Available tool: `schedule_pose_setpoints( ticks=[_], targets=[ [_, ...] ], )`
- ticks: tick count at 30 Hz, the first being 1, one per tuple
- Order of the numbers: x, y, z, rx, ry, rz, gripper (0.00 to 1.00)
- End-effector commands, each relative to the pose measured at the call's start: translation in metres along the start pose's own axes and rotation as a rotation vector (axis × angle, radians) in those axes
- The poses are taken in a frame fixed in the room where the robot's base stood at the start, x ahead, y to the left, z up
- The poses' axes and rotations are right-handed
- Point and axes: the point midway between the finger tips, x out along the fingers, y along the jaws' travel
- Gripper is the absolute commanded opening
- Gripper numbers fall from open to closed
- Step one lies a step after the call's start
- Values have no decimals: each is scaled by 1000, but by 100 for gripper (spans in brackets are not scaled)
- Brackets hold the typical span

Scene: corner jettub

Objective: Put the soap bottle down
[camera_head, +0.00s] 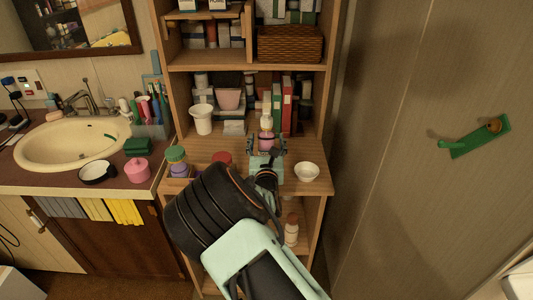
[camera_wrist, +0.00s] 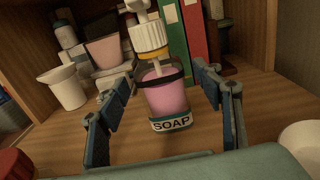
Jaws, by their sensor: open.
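The soap bottle (camera_wrist: 166,98) is pink with a white pump top and a label reading SOAP. In the wrist view it stands between the two fingers of my gripper (camera_wrist: 166,100), with a gap on each side. It looks close to upright, on or just over the wooden shelf surface (camera_wrist: 255,110). In the head view the soap bottle (camera_head: 266,135) shows just beyond my gripper (camera_head: 266,146), which is open around it. The contact between the bottle's base and the shelf is hard to make out.
A white bowl (camera_head: 307,172) stands to the right on the same shelf. A jar with a green lid (camera_head: 176,158) and a red lid (camera_head: 222,160) are to the left. A white cup (camera_head: 202,119), a pink pot (camera_head: 228,98) and a red binder (camera_head: 287,105) stand behind.

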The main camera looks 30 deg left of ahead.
Motion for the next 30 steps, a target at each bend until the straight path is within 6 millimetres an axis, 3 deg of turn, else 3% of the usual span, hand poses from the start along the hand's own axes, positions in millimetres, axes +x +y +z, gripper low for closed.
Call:
schedule_pose_setpoints(
  ticks=[9,15,30],
  targets=[
    [-60,1,1,1,1,1,60],
    [-83,0,0,1,1,0,60],
    [-88,0,0,0,0,0,60]
  ],
)
